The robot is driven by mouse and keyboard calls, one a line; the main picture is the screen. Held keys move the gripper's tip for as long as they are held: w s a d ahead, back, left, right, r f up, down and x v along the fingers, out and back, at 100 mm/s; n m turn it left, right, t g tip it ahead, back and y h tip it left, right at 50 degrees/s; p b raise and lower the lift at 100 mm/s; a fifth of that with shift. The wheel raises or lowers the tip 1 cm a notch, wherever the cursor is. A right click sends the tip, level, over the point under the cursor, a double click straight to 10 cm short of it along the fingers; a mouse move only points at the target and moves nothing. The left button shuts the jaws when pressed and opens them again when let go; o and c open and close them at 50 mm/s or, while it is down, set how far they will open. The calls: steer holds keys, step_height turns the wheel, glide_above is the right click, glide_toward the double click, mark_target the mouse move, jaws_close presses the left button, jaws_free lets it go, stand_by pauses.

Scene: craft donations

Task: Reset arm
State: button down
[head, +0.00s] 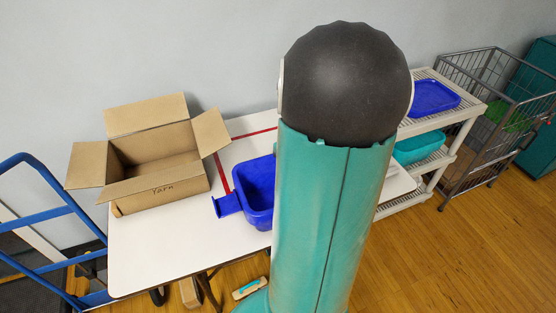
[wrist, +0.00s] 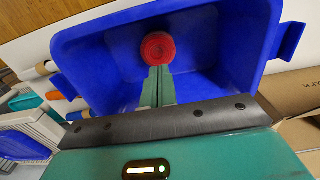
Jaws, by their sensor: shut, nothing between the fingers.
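My gripper (wrist: 158,72) shows in the wrist view with its two green fingers together and nothing between them. The fingers point into a blue bin (wrist: 215,48). A red round roll (wrist: 158,47) lies in the bin just beyond the fingertips; I cannot tell whether they touch. In the head view, the blue bin (head: 258,190) stands on the white table (head: 150,245), partly hidden behind my upright teal arm. My gripper and the red roll are hidden in that view.
An open cardboard box (head: 155,185) marked "Yarn" stands on the table left of the bin. A blue hand truck (head: 45,215) stands at the left. At the right are a white shelf (head: 450,115) with a blue tray (head: 433,97) and a wire cart (head: 490,75).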

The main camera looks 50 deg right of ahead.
steer(key=shift+r, duration=0.1)
steer(key=w+a+r+n+t+h, duration=0.1)
steer(key=w+a+r, duration=0.2)
steer(key=a+r, duration=0.35)
steer(key=w+a+r+n+t+h, duration=0.1)
steer(key=w+a+r+n, duration=0.2)
steer(key=a, duration=0.6)
steer(key=s+a+r+n+t+y, duration=0.1)
steer(key=a+r, duration=0.3)
steer(key=a, duration=0.5)
steer(key=s+a+r+n+t+y, duration=0.1)
steer(key=s+a+r+t, duration=0.1)
steer(key=a, duration=0.7)
steer(key=shift+s+a+r+t, duration=0.2)
steer(key=shift+s+r+t, duration=0.1)
steer(key=shift+r, duration=0.55)
